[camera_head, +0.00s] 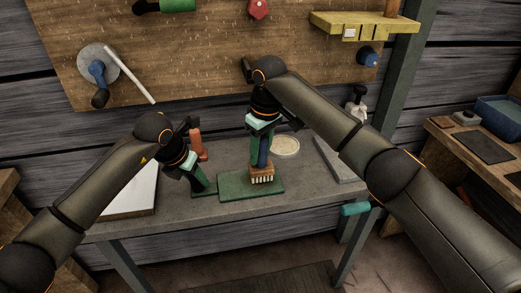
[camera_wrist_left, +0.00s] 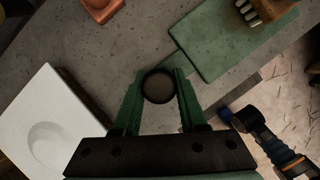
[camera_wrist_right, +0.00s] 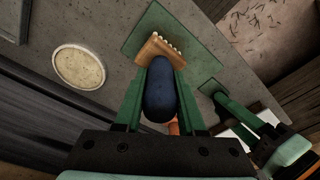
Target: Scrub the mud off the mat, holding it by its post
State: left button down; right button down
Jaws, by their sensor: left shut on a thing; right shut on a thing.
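The green mat (camera_head: 235,188) lies flat on the grey bench top; it also shows in the left wrist view (camera_wrist_left: 232,48). My left gripper (camera_head: 198,184) is shut on the dark round post (camera_wrist_left: 158,86) at the mat's left end. My right gripper (camera_head: 262,148) is shut on the blue handle (camera_wrist_right: 160,90) of a brush. I make out no mud on the visible mat; the part under the brush is hidden.
A white slab (camera_head: 130,193) lies at the bench's left, with an orange-brown object (camera_head: 198,143) behind my left gripper. A pale round dish (camera_head: 285,146) is behind the mat. A grey plate (camera_head: 338,158) lies at the right. The pegboard wall stands behind.

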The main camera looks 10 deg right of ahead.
pick_arm(q)
jog(key=shift+f, duration=0.25)
pick_arm(e)
jog(key=shift+f, duration=0.5)
dwell(0.3)
jog(key=shift+a+r, duration=0.1)
jog(key=shift+a, duration=1.15)
jog(key=shift+d, duration=0.1)
pick_arm(q)
jog(key=shift+a, duration=0.1)
pick_arm(e)
jog(key=shift+d, duration=1.15)
jog(key=shift+f, duration=0.2)
